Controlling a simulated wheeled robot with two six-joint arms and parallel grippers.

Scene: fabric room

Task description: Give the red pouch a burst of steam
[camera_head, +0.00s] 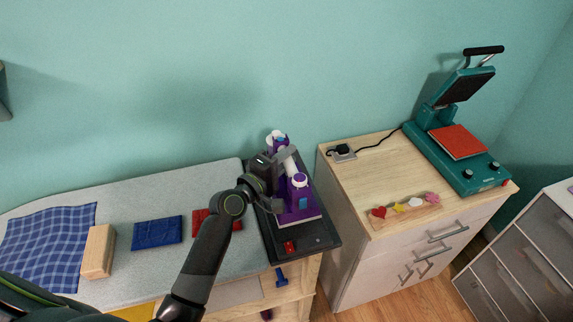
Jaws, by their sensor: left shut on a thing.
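The red pouch (199,219) lies on the grey ironing board (215,179), partly hidden behind my left arm. A purple and white steam iron (298,207) is on the black stand (325,236) at the board's right end. My left gripper (275,168) is at the iron's upper part and shut on it, and its fingertips are partly hidden. I cannot tell whether the iron touches the stand. My right gripper is not in view.
A blue pouch (157,233), a wooden block (98,251) and a blue checked cloth (48,243) lie left on the board. A cabinet (372,190) to the right holds a teal heat press (475,176) and a small tray of coloured shapes (405,211).

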